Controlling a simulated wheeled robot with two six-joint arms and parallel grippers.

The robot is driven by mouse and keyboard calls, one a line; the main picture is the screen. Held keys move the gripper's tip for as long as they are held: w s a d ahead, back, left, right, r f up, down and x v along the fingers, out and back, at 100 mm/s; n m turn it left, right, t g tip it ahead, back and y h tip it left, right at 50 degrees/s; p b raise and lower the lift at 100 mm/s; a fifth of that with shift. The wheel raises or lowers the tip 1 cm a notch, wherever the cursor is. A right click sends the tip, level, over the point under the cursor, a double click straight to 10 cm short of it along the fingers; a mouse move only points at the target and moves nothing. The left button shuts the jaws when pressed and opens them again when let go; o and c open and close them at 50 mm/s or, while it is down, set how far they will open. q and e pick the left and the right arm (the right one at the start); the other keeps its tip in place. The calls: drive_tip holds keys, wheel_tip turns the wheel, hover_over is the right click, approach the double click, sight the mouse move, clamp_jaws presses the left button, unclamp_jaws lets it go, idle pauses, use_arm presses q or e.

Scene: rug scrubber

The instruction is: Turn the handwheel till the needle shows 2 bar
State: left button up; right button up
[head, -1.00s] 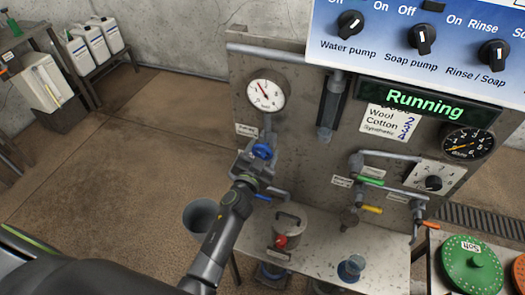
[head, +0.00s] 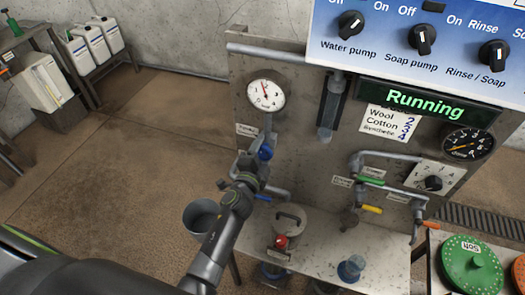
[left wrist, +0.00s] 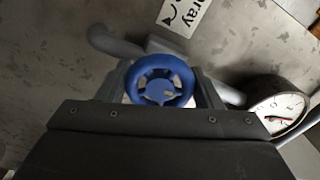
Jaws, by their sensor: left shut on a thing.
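The blue handwheel (head: 265,152) sits on the pipe below the round white gauge (head: 266,94) on the grey panel. The gauge's red needle points nearly straight up, a little left; its numbers are too small to read surely. My left gripper (head: 257,160) is shut on the handwheel and partly covers it in the head view. In the left wrist view the spoked handwheel (left wrist: 161,79) sits between my fingers, and the gauge (left wrist: 278,106) shows at the right. My right gripper is not in view.
A blue-handled valve (head: 263,198) lies just below my left gripper. A grey lidded pot (head: 290,222) stands on the shelf to its lower right. A grey bucket (head: 201,216) is beside my left forearm. The display (head: 425,103) reads "Running".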

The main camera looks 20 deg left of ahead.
use_arm(q)
drive_tip(key=shift+m, duration=0.6)
drive_tip(key=o, duration=1)
